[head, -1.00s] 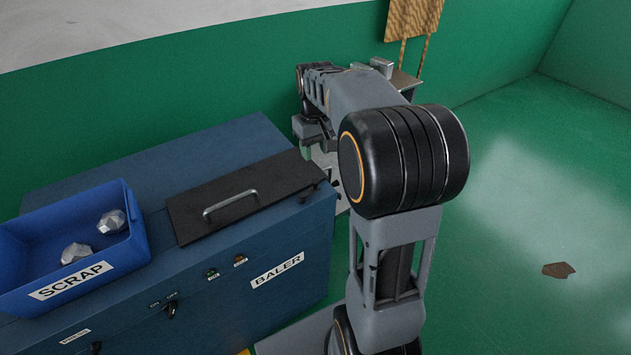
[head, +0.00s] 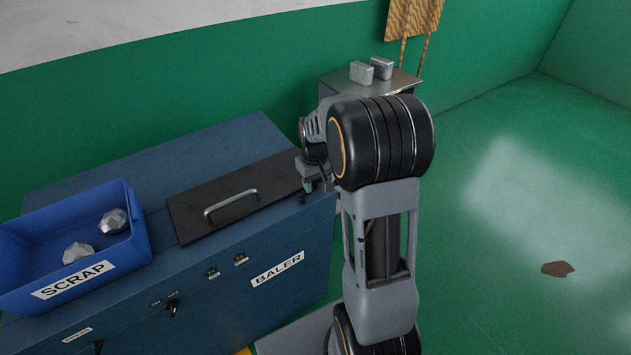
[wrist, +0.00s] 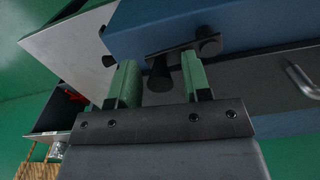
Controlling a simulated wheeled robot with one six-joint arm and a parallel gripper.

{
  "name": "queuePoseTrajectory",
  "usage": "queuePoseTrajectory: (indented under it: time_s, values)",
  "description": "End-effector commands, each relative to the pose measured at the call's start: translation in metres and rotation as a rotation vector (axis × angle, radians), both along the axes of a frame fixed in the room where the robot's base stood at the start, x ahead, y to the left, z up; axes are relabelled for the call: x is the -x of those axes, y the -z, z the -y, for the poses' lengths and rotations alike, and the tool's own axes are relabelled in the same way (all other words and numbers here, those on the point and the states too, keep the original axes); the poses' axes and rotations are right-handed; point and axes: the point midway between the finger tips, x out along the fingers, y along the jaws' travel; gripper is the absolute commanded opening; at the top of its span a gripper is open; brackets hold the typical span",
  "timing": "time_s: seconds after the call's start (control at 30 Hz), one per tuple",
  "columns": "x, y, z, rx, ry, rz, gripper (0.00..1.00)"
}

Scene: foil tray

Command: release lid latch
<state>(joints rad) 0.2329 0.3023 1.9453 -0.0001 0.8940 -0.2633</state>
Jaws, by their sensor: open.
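The dark flat lid (head: 235,195) with a metal bar handle (head: 230,204) lies shut on top of the blue baler (head: 240,290). In the wrist view the lid (wrist: 265,88) is at the right. The black latch (wrist: 175,50) is a short bar with a round pivot and a tapered knob (wrist: 160,76) at the lid's end. My gripper (wrist: 160,80) is open, its green fingers on either side of the knob, with visible gaps; contact cannot be told. In the head view my gripper (head: 308,187) is at the lid's right end, and my arm partly hides the latch.
A blue SCRAP bin (head: 70,285) with two crumpled metal lumps stands on the baler's left. Switches and buttons line the baler's front. Floor at right is mostly clear.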

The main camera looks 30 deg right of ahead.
Motion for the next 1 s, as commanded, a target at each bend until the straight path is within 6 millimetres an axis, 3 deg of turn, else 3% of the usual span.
queuePoseTrajectory:
  time_s: [0.17, 0.63, 1.0]
  values:
    - [0.0, 0.0001, 0.0, 0.0, 0.0, 0.0, 0.44]
    - [0.0, -0.0002, 0.0, 0.0, 0.0, 0.0, 0.0]
    - [0.0063, 0.0001, 0.0008, 0.0, 0.129, 0.0, 0.0]
